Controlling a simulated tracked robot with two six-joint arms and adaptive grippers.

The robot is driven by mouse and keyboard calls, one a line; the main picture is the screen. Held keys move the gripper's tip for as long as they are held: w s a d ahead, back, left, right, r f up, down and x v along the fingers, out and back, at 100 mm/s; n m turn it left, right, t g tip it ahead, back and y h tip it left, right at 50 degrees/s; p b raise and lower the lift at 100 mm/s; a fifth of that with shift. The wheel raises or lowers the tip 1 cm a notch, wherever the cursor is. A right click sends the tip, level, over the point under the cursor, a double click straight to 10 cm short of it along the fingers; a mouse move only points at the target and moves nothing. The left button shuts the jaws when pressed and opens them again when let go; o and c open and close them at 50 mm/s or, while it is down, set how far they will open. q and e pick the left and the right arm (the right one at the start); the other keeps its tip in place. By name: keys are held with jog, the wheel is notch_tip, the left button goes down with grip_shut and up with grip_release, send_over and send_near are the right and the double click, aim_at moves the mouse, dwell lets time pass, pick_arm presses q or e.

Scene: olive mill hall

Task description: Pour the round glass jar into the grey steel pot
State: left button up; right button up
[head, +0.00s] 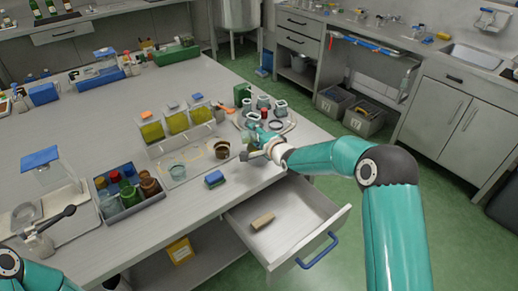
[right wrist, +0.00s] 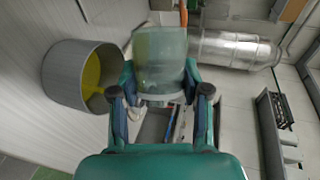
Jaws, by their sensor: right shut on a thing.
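The round glass jar (right wrist: 160,60) is pale green and see-through in the right wrist view, with a faint yellowish tint on one side. My right gripper (right wrist: 160,98) is shut around it. The grey steel pot (right wrist: 66,72) stands left of the jar in that view, apart from it, with yellow contents inside. The wrist picture is turned on its side. In the head view my right gripper (head: 262,140) is over the table's right part; I cannot clearly pick out the jar or pot there. My left gripper (head: 38,243) is at the lower left, its fingers unclear.
An open drawer (head: 330,226) with a small tan block juts out below the table. A grey tray (head: 118,218) of bottles, yellow-filled containers (head: 176,123) and a blue sponge (head: 214,178) are nearby. Several small grey-green cups cluster behind my right gripper. The table's middle left is clear.

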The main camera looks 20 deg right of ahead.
jog(key=shift+d+m+t+y+b, duration=0.2)
jog(key=shift+m+t+y+b, duration=0.2)
jog(key=shift+m+b, duration=0.15)
dwell(1.5)
jog(key=shift+r, duration=0.1)
